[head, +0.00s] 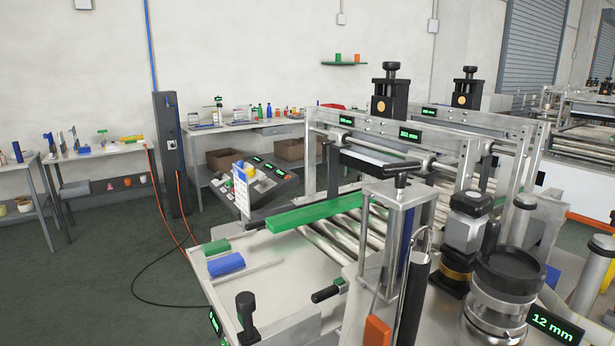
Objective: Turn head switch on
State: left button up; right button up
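A labelling machine (400,137) with metal rollers and a steel frame fills the right half of the head view. A dark sloped control console (275,186) with green lit displays and several buttons stands at its far left side. A pale upright panel (242,200) with yellow, blue and red parts stands in front of the console and hides some of it. I cannot tell which control is the head switch, nor whether it is on or off. Neither of my grippers shows in this view.
A green bar (315,213) lies by the rollers. A blue block (226,264) and a green block (217,247) lie on the machine's near table (290,268). A dark post (170,150) with orange cables stands left. The floor (90,270) at left is mostly open, with a black cable across it.

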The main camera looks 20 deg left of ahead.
aim_at(263, 181)
jog(key=i+j+z, duration=0.2)
jog(key=j+z, duration=0.2)
jog(key=j, duration=0.5)
jog(key=j+z, duration=0.45)
jog(key=j, duration=0.4)
jog(key=i+j, duration=0.05)
